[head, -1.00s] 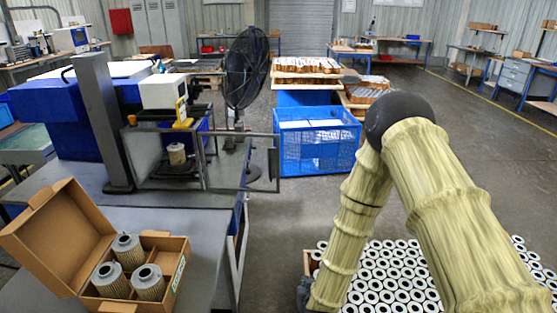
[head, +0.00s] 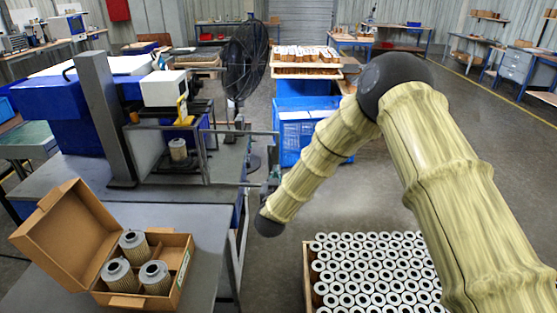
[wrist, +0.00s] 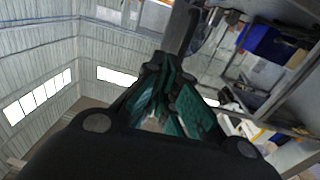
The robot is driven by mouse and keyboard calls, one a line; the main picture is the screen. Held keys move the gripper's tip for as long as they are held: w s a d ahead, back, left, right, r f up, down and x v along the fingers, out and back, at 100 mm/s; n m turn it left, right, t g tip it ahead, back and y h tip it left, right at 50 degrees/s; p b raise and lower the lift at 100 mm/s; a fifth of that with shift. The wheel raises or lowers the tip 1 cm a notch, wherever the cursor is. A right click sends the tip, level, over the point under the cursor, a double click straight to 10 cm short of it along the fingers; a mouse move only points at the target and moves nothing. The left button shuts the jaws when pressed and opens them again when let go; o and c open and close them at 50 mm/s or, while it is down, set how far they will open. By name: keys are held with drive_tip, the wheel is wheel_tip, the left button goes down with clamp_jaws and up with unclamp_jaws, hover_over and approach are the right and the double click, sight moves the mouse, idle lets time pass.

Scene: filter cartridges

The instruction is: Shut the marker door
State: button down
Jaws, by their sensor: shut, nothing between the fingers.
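The marker machine (head: 150,150) stands on the grey bench in the head view, with a white monitor above it. Its framed door (head: 240,132) stands open, swung out to the right past the bench edge. A filter cartridge (head: 178,150) stands upright inside the marker. My gripper (head: 273,176) is at the door's outer right end; whether it touches the frame cannot be told. In the wrist view my gripper (wrist: 168,95) shows its dark teal fingers close together, with nothing held. A dark bar, apparently of the door, rises just beyond the fingers.
An open cardboard box (head: 180,262) with three cartridges sits on the near bench. A crate of many cartridges (head: 370,270) lies below my arm. A black fan (head: 246,62) and blue mesh crates (head: 300,140) stand behind the door. Floor between bench and crate is clear.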

drive_tip(key=w+p, duration=0.2)
drive_tip(key=w, duration=0.6)
drive_tip(key=shift+w+d+p, duration=0.15)
drive_tip(key=shift+d+p, duration=0.15)
drive_tip(key=shift+p, duration=0.1)
drive_tip(key=shift+w, duration=0.1)
